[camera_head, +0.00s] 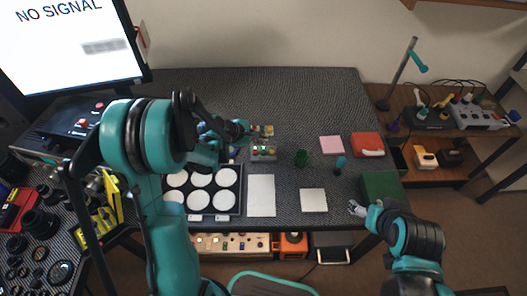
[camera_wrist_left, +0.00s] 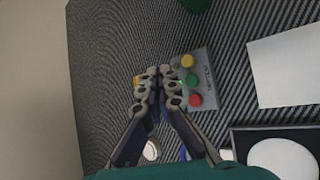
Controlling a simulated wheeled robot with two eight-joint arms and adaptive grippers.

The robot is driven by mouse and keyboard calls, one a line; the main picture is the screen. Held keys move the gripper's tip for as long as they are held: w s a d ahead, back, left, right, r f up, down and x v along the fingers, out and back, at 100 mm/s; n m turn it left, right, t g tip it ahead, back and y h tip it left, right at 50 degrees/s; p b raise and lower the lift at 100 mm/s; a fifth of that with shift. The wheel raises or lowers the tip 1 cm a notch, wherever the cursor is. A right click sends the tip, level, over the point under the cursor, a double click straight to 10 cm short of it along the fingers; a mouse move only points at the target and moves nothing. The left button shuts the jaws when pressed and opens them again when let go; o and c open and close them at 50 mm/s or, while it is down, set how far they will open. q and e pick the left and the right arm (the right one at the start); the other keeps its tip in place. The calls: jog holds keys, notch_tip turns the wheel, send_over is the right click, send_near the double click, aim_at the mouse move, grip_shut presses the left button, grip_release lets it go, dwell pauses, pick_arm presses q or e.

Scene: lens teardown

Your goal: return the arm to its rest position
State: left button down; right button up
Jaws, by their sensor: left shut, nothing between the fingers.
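My left arm reaches in from the left over the dark ribbed table (camera_head: 310,95). Its gripper (camera_head: 246,128) is above the table near a small grey box with coloured buttons (camera_head: 264,154). In the left wrist view the fingers of this gripper (camera_wrist_left: 160,74) are together with nothing between them, and they cover part of the button box (camera_wrist_left: 204,74). My right gripper (camera_head: 355,208) is low at the table's front right edge, beside a green box (camera_head: 381,186); it is too small to tell whether it is open.
A black tray with white round pads (camera_head: 240,207), a white sheet (camera_head: 262,196) and a pale square (camera_head: 313,200) lie along the front. A green cup (camera_head: 301,158), a pink pad (camera_head: 331,145) and a red box (camera_head: 367,145) stand to the right. A monitor (camera_head: 70,40) is at left. The back is clear.

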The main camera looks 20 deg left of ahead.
dwell(0.4)
pick_arm(q)
jog(key=s+d+r+m+y, duration=0.2)
jog(key=s+r+m+y, duration=0.1)
jog(key=s+r+m, duration=0.8)
jog(key=s+a+r+m+y, duration=0.1)
jog(key=s+m+y, duration=0.1)
jog(key=s+m, duration=0.6)
jog(key=s, duration=0.6)
jog(key=shift+a+r+y, duration=0.15)
jog(key=shift+a+y, duration=0.15)
jog(key=shift+a, duration=0.05)
jog(key=shift+s, duration=0.1)
